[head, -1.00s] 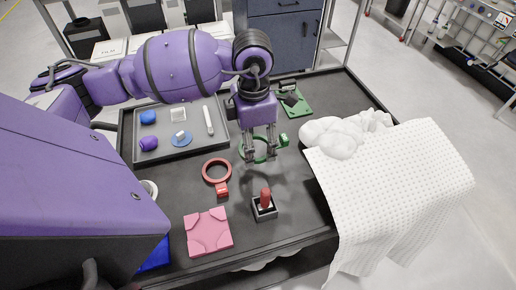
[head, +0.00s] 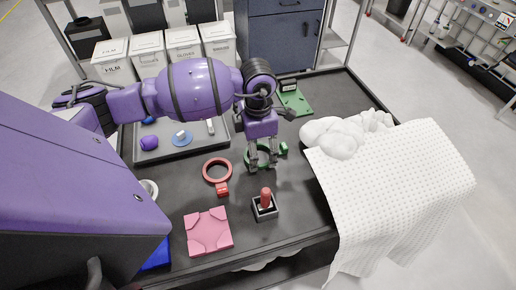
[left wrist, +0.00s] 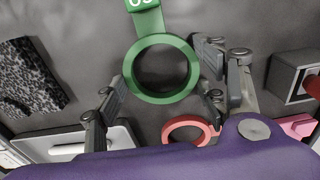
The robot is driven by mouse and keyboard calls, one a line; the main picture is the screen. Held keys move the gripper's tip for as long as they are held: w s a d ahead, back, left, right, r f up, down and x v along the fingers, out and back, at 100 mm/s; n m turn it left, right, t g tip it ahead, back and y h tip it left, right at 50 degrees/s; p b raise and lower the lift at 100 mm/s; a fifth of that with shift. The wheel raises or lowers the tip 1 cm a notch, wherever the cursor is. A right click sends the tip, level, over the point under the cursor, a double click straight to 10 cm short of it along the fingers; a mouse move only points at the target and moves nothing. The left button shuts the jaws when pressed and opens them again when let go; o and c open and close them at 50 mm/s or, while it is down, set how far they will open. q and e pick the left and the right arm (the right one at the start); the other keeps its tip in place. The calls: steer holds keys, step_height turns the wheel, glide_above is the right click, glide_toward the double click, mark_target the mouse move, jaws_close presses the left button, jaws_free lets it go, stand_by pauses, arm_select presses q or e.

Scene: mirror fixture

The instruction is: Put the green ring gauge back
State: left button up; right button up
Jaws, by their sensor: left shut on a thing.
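The green ring gauge (head: 281,149) shows partly behind my left gripper in the head view, with its tag to the right. In the left wrist view the ring (left wrist: 191,78) sits between the two fingers, its tag pointing away at the top. My left gripper (head: 264,167) points down and is shut on the ring's outer sides; its fingers also show in the left wrist view (left wrist: 162,97). I cannot tell whether the ring touches the black table. My right gripper is not in view.
A red ring gauge (head: 205,171) lies left of my gripper. A pink block (head: 208,231) and a black holder with a red peg (head: 265,202) are nearer. A grey tray (head: 183,152) stands left, a green plate (head: 296,101) behind, white cloth (head: 395,170) right.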

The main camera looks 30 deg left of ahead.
arm_select(q)
steer(key=o, duration=1.2)
steer(key=shift+f, duration=0.1)
step_height(320, 180, up, 12)
steer(key=shift+r, duration=0.15)
